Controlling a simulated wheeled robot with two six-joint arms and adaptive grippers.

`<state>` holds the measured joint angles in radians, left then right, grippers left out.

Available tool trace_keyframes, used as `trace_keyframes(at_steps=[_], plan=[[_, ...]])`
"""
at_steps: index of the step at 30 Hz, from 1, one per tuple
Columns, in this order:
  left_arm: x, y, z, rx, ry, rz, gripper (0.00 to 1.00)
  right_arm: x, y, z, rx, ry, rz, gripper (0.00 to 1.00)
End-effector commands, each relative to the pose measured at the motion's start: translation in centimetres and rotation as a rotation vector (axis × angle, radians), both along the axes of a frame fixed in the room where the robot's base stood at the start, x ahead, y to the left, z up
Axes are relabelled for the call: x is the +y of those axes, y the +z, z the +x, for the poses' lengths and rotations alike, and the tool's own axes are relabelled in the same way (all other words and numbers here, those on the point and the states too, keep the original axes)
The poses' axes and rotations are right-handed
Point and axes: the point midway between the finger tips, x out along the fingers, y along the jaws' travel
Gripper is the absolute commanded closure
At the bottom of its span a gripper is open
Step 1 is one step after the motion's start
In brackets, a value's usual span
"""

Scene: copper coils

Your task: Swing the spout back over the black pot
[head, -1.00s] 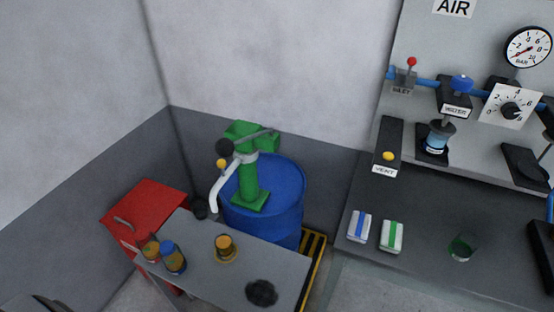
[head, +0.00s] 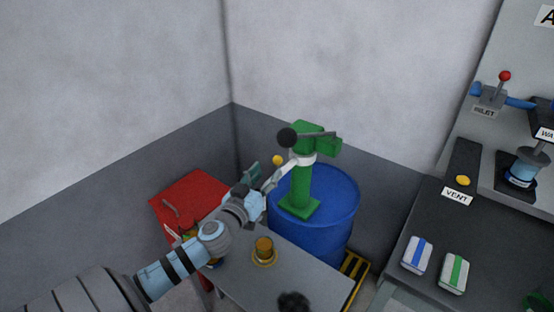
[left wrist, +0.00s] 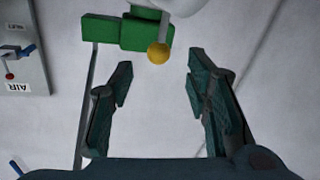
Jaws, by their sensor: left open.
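The green pump (head: 306,180) stands upright on a blue drum (head: 335,235). Its white spout (head: 288,168) slopes down to the left, its lower part hidden behind my left gripper. A yellow knob (head: 277,160) shows just above that gripper. My left gripper (head: 262,176) is open and close to the spout and knob. In the left wrist view the knob (left wrist: 158,53) shows between and just beyond the open fingertips, apart from both, with the green pump body (left wrist: 128,32) behind. I cannot make out the black pot for certain; my arm covers part of the bench. My right gripper is not in view.
The grey bench (head: 310,272) holds an amber jar (head: 264,248) and a dark round thing (head: 293,302) at the picture's lower edge. A red cabinet (head: 185,200) stands left. A dark worktop with a vent button (head: 462,180) is on the right.

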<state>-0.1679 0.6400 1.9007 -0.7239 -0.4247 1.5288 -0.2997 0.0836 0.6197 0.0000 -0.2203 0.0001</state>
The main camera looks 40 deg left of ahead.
Motion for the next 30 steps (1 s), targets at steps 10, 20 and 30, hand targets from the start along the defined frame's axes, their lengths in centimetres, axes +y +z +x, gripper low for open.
trace_keyframes(at_steps=[10,20,30], plan=[[1.5,0.3,6.8,0.001,0.001,0.000,0.56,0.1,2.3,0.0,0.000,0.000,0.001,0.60],[1.6,0.0,7.3,0.002,-0.001,0.001,0.58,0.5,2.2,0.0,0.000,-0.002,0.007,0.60],[1.6,0.0,7.2,0.002,0.000,0.001,1.00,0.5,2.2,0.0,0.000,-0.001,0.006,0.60]])
